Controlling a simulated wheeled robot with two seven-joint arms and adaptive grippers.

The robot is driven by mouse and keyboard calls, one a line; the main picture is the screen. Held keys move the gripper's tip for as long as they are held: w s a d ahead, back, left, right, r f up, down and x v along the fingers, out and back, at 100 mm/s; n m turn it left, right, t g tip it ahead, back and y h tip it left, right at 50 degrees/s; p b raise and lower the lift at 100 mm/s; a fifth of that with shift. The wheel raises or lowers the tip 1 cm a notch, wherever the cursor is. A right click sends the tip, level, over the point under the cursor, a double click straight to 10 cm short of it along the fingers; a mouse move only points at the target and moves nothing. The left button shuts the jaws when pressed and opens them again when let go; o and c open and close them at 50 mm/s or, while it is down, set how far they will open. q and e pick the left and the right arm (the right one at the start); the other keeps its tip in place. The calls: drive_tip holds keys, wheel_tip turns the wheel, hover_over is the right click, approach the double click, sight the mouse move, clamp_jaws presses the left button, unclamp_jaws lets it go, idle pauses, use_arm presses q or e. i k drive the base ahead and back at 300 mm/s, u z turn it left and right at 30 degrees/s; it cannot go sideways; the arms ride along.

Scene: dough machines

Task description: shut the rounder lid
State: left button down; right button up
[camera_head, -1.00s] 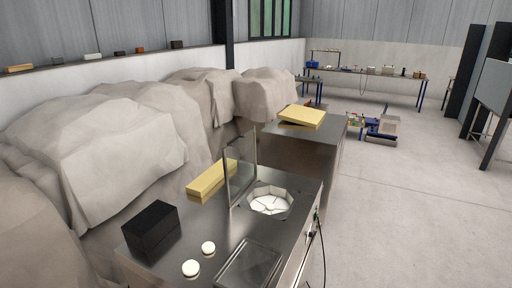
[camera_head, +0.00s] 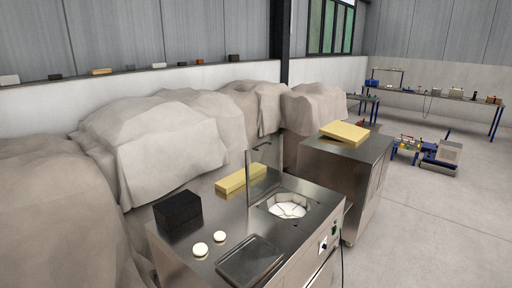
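The rounder is a steel cabinet with a round well (camera_head: 287,206) in its top, and pale segments show inside the well. Its lid (camera_head: 264,172) is a clear, thin-framed panel standing upright at the well's left edge, so the lid is open. Neither of my grippers shows in the head view.
On the same steel top (camera_head: 215,261) are a black box (camera_head: 178,212), a yellow block (camera_head: 241,178), two pale dough rounds (camera_head: 200,249) and a dark tray (camera_head: 250,261). A second steel cabinet (camera_head: 335,156) with a yellow slab (camera_head: 344,133) stands behind. Covered heaps (camera_head: 150,150) line the left.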

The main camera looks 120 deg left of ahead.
sight(249, 203)
drive_tip(key=u, duration=2)
